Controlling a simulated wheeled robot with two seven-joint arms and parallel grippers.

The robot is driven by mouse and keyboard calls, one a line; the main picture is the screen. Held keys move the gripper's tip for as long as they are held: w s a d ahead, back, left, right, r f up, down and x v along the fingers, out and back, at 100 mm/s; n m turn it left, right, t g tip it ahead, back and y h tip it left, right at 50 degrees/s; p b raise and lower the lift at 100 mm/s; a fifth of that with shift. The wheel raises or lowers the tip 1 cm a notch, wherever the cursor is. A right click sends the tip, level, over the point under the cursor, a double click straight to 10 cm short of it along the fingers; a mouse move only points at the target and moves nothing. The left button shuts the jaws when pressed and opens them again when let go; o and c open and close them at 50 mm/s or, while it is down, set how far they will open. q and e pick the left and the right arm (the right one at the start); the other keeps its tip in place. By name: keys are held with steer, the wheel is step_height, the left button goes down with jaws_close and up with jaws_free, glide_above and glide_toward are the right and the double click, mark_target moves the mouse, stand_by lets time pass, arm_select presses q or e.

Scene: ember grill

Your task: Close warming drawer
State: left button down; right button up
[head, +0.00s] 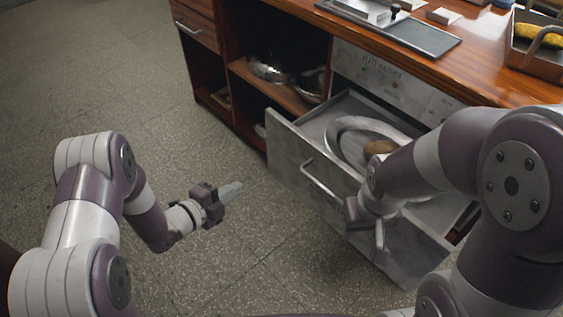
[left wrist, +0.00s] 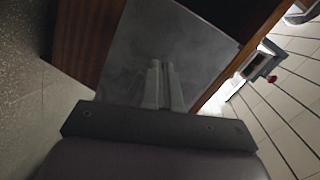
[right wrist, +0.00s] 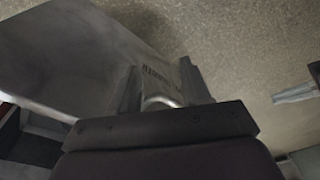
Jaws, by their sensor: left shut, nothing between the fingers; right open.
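The warming drawer (head: 284,158) is pulled out from the plate warmer, its grey front standing well clear of the counter. Its bar handle (head: 322,182) runs along the front. My right gripper (head: 367,228) is open at the drawer front, near the handle's right end. In the right wrist view, a curved piece of the handle (right wrist: 160,102) shows between the open fingers (right wrist: 160,85); whether they touch it is unclear. My left gripper (head: 231,190) is shut and empty over the floor, left of the drawer. Its closed fingers (left wrist: 162,85) point toward a grey panel in the left wrist view.
The drawer holds an oval metal dish (head: 345,130) and a brown item (head: 379,147). The plate warmer panel (head: 385,78) is above it. Open shelves with metal bowls (head: 268,68) stand left of it. The wooden counter (head: 480,75) overhangs behind. Floor at left is clear.

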arm_select(q)
step_height(320, 180, up, 4)
steer(key=d+m+h, duration=0.2)
steer(key=m+h, duration=0.1)
steer(key=m, duration=0.1)
steer(key=b, duration=0.2)
glide_toward(291, 146)
steer(key=shift+m+t+h, duration=0.3)
steer(key=shift+t, duration=0.1)
steer(key=x, duration=0.4)
steer(key=f+x, duration=0.1)
steer(key=x, duration=0.2)
